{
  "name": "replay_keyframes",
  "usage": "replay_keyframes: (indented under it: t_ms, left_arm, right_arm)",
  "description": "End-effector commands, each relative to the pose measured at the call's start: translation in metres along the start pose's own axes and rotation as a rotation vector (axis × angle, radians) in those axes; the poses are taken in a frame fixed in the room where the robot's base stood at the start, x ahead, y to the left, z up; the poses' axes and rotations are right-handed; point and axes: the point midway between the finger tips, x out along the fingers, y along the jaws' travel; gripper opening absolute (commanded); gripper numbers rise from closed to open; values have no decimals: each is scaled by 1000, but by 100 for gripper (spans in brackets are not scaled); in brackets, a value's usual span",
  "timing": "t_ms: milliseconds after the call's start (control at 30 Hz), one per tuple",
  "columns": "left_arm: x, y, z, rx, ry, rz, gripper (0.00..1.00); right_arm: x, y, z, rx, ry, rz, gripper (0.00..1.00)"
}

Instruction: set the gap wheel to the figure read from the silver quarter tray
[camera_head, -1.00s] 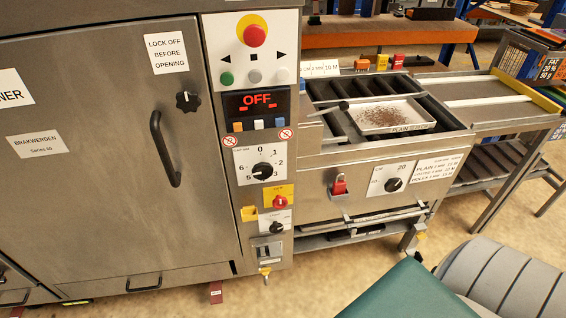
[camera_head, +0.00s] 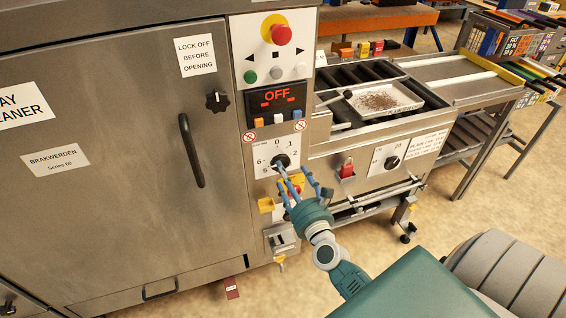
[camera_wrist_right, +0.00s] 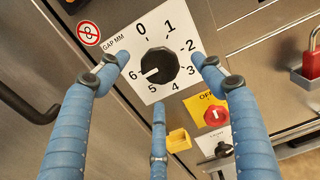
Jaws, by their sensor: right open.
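The gap wheel is a black knob (camera_wrist_right: 158,66) on a white plate marked GAP MM, with figures 0 to 6 around it. Its white mark appears to point towards 6. In the head view the wheel (camera_head: 281,160) is partly covered by my right gripper (camera_head: 293,173). That gripper is open, its three blue fingers spread around the knob's front, apart from it as far as I can tell. A light metal tray (camera_head: 412,103) with brown crumbs lies on the rollers at right; its front label starts with PLAIN, the rest unclear. I cannot tell whether it is the quarter tray. My left gripper is out of view.
Below the wheel are a red switch on yellow (camera_wrist_right: 215,113) and a yellow bracket (camera_wrist_right: 178,140). A red padlock (camera_head: 347,168) hangs at right beside another dial (camera_head: 391,162). The display (camera_head: 276,98) reads OFF. A door handle (camera_head: 191,150) stands out at left.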

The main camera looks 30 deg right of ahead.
Motion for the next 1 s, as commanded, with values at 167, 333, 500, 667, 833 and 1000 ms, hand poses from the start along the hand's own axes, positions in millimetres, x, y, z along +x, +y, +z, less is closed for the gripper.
replay_keyframes:
  t_ms: [167, 333, 500, 667, 833, 1000]
  left_arm:
    - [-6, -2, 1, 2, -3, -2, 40]
    - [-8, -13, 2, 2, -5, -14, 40]
    - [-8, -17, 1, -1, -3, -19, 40]
    - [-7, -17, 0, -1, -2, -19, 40]
    - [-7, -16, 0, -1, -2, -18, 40]
    - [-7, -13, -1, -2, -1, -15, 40]
  right_arm:
    - [34, 1, 2, -4, -2, 2, 67]
    - [51, 1, 0, -2, 0, 2, 67]
    - [56, 1, -1, -3, 1, 2, 67]
    - [56, 1, -1, -3, 1, 2, 67]
    - [56, 1, -1, -4, 1, 2, 41]
    - [56, 0, 1, -4, -1, 0, 25]
